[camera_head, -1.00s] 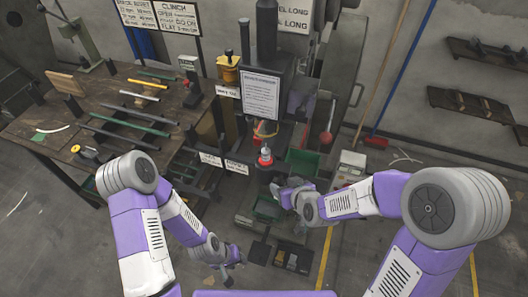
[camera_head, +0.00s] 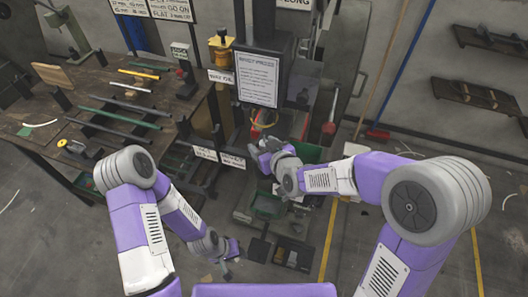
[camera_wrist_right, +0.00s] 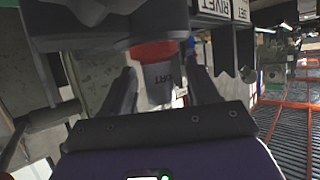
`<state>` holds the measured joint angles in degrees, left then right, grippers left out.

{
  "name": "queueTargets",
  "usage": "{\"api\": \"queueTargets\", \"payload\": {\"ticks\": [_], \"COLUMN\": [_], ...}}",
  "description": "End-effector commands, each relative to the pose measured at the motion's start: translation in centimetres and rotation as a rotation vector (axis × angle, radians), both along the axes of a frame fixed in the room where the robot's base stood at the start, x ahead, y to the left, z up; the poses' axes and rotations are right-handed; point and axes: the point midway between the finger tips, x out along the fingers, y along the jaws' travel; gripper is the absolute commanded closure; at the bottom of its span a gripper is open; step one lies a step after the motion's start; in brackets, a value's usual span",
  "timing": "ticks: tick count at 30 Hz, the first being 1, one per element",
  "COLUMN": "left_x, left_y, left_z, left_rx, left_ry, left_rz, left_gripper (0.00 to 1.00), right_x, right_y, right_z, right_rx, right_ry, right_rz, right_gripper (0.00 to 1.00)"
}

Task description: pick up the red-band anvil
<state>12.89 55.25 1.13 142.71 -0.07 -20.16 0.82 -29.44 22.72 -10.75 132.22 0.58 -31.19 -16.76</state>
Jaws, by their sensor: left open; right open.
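The red-band anvil (camera_wrist_right: 160,82), a grey cylinder with lettering and a red band, shows in the right wrist view under a dark press part. My right gripper (camera_wrist_right: 163,76) is open, with one finger on each side of the anvil; I cannot tell whether they touch it. In the head view my right gripper (camera_head: 262,155) is at the front of the press (camera_head: 262,75) and mostly hides the anvil. My left gripper (camera_head: 228,268) is open and empty, low over the floor, left of the dark tray.
A workbench (camera_head: 50,150) with several rods stands at the left. A green bin (camera_head: 268,205) sits below the press, and a dark compartment tray (camera_head: 293,254) lies in front of it. A red lever knob (camera_head: 329,128) is right of the press.

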Motion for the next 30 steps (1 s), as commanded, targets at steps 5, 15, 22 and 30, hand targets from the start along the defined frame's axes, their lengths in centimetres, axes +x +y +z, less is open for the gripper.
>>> {"api": "queueTargets", "payload": {"ticks": [5, 15, 22, 30], "left_x": [0.00, 0.00, 0.00, 0.00], "left_y": [-0.01, -0.01, -0.01, -0.01], "left_z": [0.04, 0.04, 0.04, 0.38], "left_rx": [0.000, 0.000, 0.000, 0.000], "left_ry": [0.000, 0.000, 0.000, 0.000], "left_rz": [0.000, 0.000, 0.000, 0.000], "left_gripper": [0.57, 0.57, 0.57, 0.57], "right_x": [0.04, 0.01, 0.04, 0.06], "right_y": [0.01, -0.01, 0.01, 0.01], "right_z": [0.03, 0.01, 0.09, 0.88], "right_rx": [0.001, 0.000, 0.001, 0.002], "right_ry": [0.000, 0.001, -0.002, -0.002], "right_rz": [0.000, 0.000, 0.000, -0.001], "right_gripper": [0.40, 0.89, 1.00, 1.00]}}
